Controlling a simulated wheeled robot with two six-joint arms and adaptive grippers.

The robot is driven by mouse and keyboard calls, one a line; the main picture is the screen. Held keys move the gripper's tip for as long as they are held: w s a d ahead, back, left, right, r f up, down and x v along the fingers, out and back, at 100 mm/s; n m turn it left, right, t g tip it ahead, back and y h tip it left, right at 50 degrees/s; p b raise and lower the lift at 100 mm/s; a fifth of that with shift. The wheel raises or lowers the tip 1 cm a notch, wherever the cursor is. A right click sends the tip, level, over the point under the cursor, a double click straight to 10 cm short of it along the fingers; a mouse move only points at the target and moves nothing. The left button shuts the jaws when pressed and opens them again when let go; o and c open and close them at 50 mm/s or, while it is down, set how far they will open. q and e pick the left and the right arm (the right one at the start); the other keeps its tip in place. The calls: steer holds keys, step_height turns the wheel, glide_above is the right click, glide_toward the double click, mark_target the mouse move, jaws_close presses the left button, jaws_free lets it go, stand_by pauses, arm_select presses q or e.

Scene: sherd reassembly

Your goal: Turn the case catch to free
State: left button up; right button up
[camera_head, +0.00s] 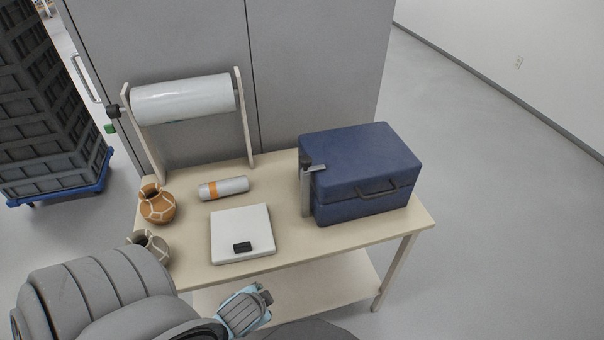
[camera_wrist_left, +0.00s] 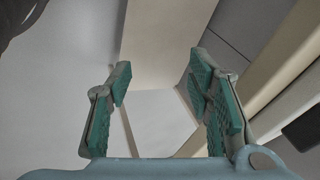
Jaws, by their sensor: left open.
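The blue case (camera_head: 350,160) stands shut on the right part of the table, a dark handle on its front. A catch (camera_head: 313,168) with a dark knob and a short grey lever sits at its upper left corner, above a grey upright strip. The lever points to the right, over the case. My left gripper (camera_head: 263,297) is low at the table's front edge, well away from the catch. In the left wrist view it is open (camera_wrist_left: 165,95), with nothing between its teal pads. The case does not show clearly there. My right gripper is not in view.
On the table (camera_head: 290,240) are a white flat device (camera_head: 240,225), a grey roll with an orange band (camera_head: 223,188), an orange pot (camera_head: 157,204), a grey pot (camera_head: 149,246) and a film roll on a stand (camera_head: 183,99). Bare tabletop lies before the case.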

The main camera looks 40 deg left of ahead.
mark_target(302, 162)
arm_select(q)
steer(key=w+a+r+m+t+y, duration=0.2)
steer(key=w+a+r+m+t, duration=0.1)
steer(key=r+m, duration=0.4)
steer(key=w+a+r+m+t+y, duration=0.1)
steer(key=w+a+r+m+t, duration=0.1)
steer(key=r+m+t, duration=0.35)
steer(key=w+a+r+m+t+y, duration=0.25)
steer(key=r+m, duration=0.35)
steer(key=r, duration=0.4)
steer(key=w+d+r+m+t+h, duration=0.3)
steer(key=w+r+m+h, duration=0.15)
steer(key=m, duration=0.75)
steer(key=shift+h, duration=0.4)
steer(key=w, duration=0.4)
steer(key=w+a+p, duration=0.1)
steer(key=w, duration=0.3)
steer(key=w+p, duration=0.1)
steer(key=w, duration=0.3)
steer(key=shift+w+a+f, duration=0.15)
steer(key=shift+a+f, duration=0.15)
steer(key=shift+a, duration=0.1)
steer(key=shift+w, duration=0.25)
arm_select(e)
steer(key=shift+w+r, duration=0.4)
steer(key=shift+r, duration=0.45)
